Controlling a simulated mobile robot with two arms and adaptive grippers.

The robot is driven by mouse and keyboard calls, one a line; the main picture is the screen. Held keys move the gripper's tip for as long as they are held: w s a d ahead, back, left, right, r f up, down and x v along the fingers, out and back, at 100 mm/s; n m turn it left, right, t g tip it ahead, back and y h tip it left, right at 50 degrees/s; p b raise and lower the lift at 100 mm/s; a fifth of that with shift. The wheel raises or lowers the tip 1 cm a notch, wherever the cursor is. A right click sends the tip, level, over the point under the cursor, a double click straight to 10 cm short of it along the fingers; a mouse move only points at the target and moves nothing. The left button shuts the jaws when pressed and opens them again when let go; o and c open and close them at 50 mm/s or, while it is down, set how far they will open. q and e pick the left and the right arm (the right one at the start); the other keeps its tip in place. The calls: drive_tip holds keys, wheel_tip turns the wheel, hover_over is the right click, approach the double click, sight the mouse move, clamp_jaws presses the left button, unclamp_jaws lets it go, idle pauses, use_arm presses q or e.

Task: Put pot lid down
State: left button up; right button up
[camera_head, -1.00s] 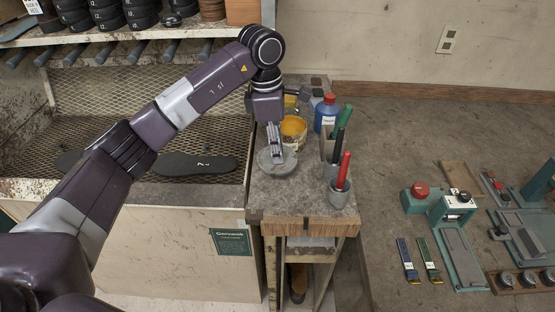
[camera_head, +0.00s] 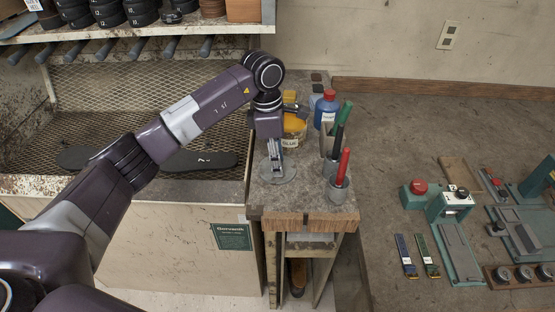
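The pot lid (camera_head: 291,172) is a round grey disc at the front left of the small side bench (camera_head: 300,200). It looks flat and on or very close to the bench top. My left gripper (camera_head: 275,164) points down over the lid's middle, its fingers close together and seemingly shut on the lid's grip, which they hide. The yellow glue pot (camera_head: 295,137) stands just behind, partly hidden by my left wrist. My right gripper is not in view.
Grey cups with a red marker (camera_head: 344,166) and a green marker (camera_head: 346,112) stand right of the lid. A blue bottle (camera_head: 326,112) with a red cap stands behind. A mesh tray with dark soles (camera_head: 215,160) lies left. The bench's front edge is close.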

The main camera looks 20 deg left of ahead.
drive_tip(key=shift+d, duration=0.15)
use_arm(q)
drive_tip(key=shift+r, duration=0.5)
wheel_tip(320, 180, up, 11)
drive_tip(key=a+b, duration=0.1)
drive_tip(key=b, duration=0.2)
drive_tip(key=shift+s+a, duration=0.15)
drive_tip(key=shift+s, duration=0.05)
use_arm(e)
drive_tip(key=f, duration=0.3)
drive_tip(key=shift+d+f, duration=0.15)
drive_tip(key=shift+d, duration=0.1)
use_arm(q)
drive_tip(key=shift+r, duration=0.1)
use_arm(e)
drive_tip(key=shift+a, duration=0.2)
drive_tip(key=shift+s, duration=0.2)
